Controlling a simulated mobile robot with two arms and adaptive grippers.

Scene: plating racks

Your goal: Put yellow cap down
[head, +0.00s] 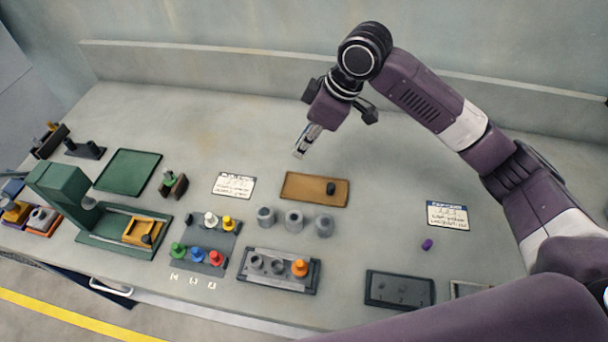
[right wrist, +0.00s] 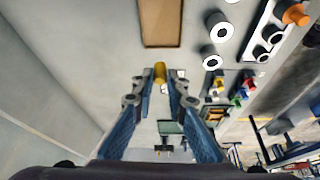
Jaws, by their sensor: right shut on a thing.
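My right gripper (head: 302,148) hangs in the air over the back middle of the bench, behind the orange-brown tray (head: 302,198). In the right wrist view its fingers (right wrist: 160,85) are shut on a yellow cap (right wrist: 160,71), held at the fingertips. The held cap is not clearly seen in the head view. The tray shows past the fingertips in the right wrist view (right wrist: 148,40). My left gripper is not in view.
Grey cylinders (head: 294,219) stand in front of the tray. A rack with an orange piece (head: 300,267) is nearer the front edge. A dark cylinder (head: 331,188) is on the tray. White cards (head: 233,185) and a purple piece (head: 427,244) lie on the bench. Bare bench surrounds the gripper.

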